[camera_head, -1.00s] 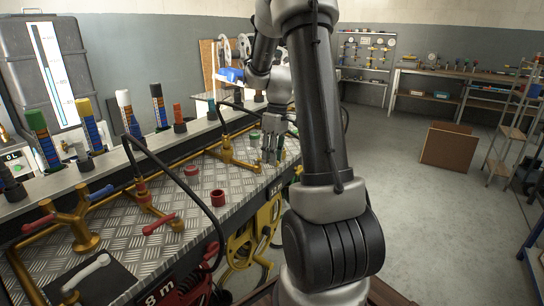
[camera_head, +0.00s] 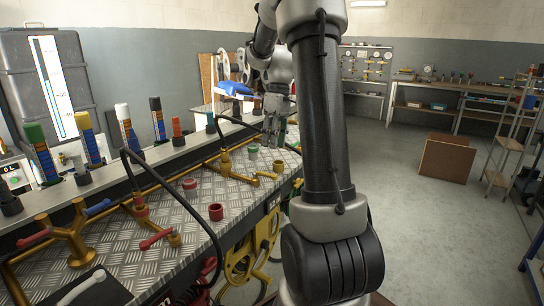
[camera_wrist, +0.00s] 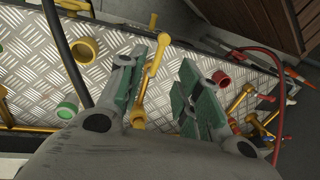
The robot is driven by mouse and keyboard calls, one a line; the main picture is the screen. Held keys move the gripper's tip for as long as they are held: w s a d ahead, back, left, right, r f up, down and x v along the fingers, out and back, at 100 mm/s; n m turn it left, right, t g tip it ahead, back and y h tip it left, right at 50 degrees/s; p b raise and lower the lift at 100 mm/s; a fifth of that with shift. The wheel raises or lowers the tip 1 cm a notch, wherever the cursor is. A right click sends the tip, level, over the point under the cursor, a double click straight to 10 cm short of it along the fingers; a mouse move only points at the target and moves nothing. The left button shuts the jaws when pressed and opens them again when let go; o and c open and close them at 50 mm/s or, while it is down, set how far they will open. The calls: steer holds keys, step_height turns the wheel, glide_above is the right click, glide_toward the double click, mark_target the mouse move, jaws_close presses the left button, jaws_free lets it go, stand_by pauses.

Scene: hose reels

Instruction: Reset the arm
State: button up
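My gripper (camera_head: 275,130) hangs above the far part of the metal tread-plate bench (camera_head: 150,245), with its fingers pointing down. In the wrist view my gripper (camera_wrist: 158,85) is open, its green-padded fingers apart. A yellow valve pipe (camera_wrist: 150,75) shows in the gap, lower down on the bench; I see nothing gripped. A green ring (camera_head: 253,152) and a yellow ring (camera_head: 278,166) rest on the bench below my gripper. They also show in the wrist view, the green ring (camera_wrist: 67,110) and the yellow ring (camera_wrist: 85,50) to the left of the fingers.
Two red rings (camera_head: 216,212) lie on the bench near brass pipes with red handles (camera_head: 157,238). Coloured tubes (camera_head: 89,137) stand along the back ledge. A black hose (camera_head: 180,190) arches over the bench. A yellow reel (camera_head: 250,250) sits below. Open floor lies to the right.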

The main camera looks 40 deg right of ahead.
steer(key=shift+d+r, duration=0.2)
steer(key=shift+r, duration=0.8)
steer(key=shift+w, duration=0.1)
